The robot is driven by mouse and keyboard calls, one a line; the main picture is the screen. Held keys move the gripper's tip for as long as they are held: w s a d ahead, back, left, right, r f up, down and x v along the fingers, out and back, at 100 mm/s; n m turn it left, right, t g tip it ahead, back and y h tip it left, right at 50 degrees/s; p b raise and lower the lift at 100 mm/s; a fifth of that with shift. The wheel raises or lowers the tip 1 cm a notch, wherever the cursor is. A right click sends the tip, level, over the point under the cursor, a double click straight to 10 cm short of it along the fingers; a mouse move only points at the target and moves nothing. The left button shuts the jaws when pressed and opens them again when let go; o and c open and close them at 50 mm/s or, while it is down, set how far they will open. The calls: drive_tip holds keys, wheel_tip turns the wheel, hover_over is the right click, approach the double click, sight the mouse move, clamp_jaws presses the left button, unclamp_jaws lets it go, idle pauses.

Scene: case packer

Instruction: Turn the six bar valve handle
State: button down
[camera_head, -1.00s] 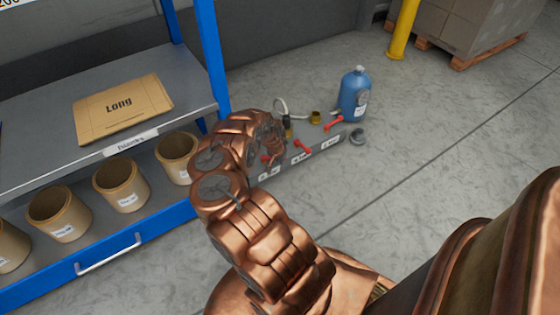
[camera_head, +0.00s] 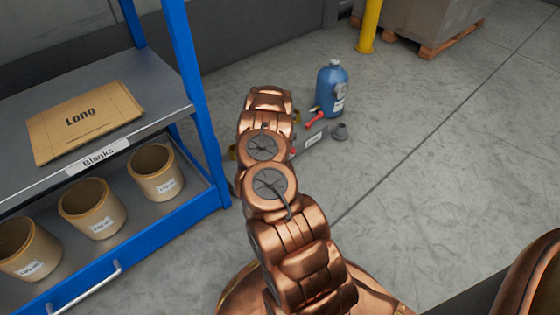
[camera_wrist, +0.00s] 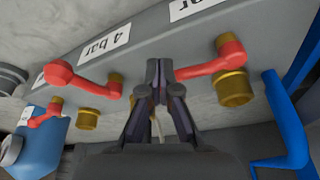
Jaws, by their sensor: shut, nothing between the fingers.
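In the wrist view a grey valve manifold (camera_wrist: 142,52) carries several red lever handles on brass stems. The closest red handle (camera_wrist: 215,65) runs from a brass valve (camera_wrist: 237,90) leftward to my gripper (camera_wrist: 160,72). My gripper's fingers are together and empty, with the right fingertip beside this handle's free end; I cannot tell whether they touch. A label above this handle is cut off and shows only "ar". A second red handle (camera_wrist: 85,80) is to the left, near a "4 bar" label (camera_wrist: 104,39). In the head view my arm hides the gripper and part of the manifold (camera_head: 312,140).
A blue bottle (camera_head: 332,90) stands on the floor behind the manifold. A yellow post (camera_head: 369,25) stands behind. The floor at right is clear.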

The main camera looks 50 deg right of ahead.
drive_tip(key=shift+w+d+b, duration=0.2)
drive_tip(key=shift+w+b, duration=0.1)
drive_tip(key=shift+w, duration=0.15)
drive_tip(key=shift+w+d, duration=0.3)
drive_tip(key=shift+w, duration=0.2)
drive_tip(key=shift+r, duration=0.1)
drive_tip(key=shift+s+a+r, duration=0.2)
drive_tip(key=shift+s+r, duration=0.05)
drive_tip(key=shift+s, duration=0.35)
drive_tip(key=s+a+r+p, duration=0.1)
drive_tip(key=s+r+p, duration=0.4)
drive_tip(key=r+p, duration=0.2)
drive_tip(key=v, duration=0.2)
drive_tip(key=shift+r, duration=0.4)
